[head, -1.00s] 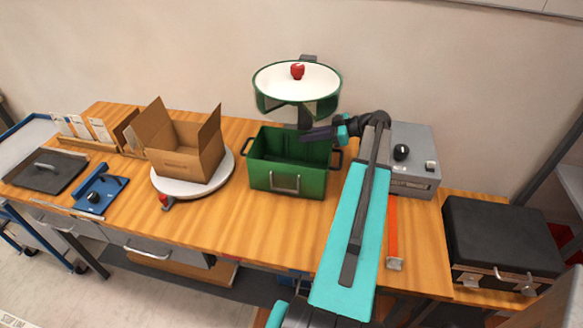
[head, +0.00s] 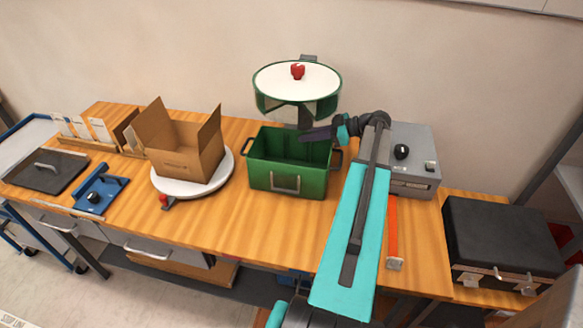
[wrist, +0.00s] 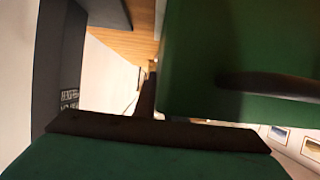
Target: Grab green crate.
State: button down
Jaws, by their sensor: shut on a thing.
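My gripper (head: 318,134) is at the crate's back right top edge, shut on the crate. The exact contact is too small to make out in the head view. In the wrist view a green wall of the crate (wrist: 215,60) with a dark handle (wrist: 270,86) fills the upper right. A dark-edged green surface crosses the bottom of that view; the fingertips are not clear there.
A green round machine with a white top (head: 297,82) stands behind the crate. A cardboard box (head: 190,160) sits on a white turntable (head: 225,170) to the left. A grey control box (head: 415,160) is right of my arm. The bench front left of my arm is clear.

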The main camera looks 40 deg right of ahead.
jog(key=shift+w+r, duration=0.1)
jog(key=shift+r, duration=0.15)
jog(key=s+a+r+b, duration=0.2)
jog(key=s+a+b, duration=0.6)
jog(key=a, duration=0.5)
jog(key=shift+s+r+b, duration=0.15)
jog(key=shift+r+b, duration=0.15)
jog(key=shift+b, duration=0.45)
jog(key=b, duration=0.6)
jog(key=shift+s+a, duration=0.25)
jog(key=shift+a, duration=0.15)
jog(key=a+b, duration=0.1)
jog(key=b, duration=0.4)
jog(key=shift+s, duration=0.3)
jog(key=shift+s+a+r+b, duration=0.1)
jog(key=shift+a+r+b, duration=0.1)
jog(key=shift+b, duration=0.45)
jog(key=shift+r, duration=0.1)
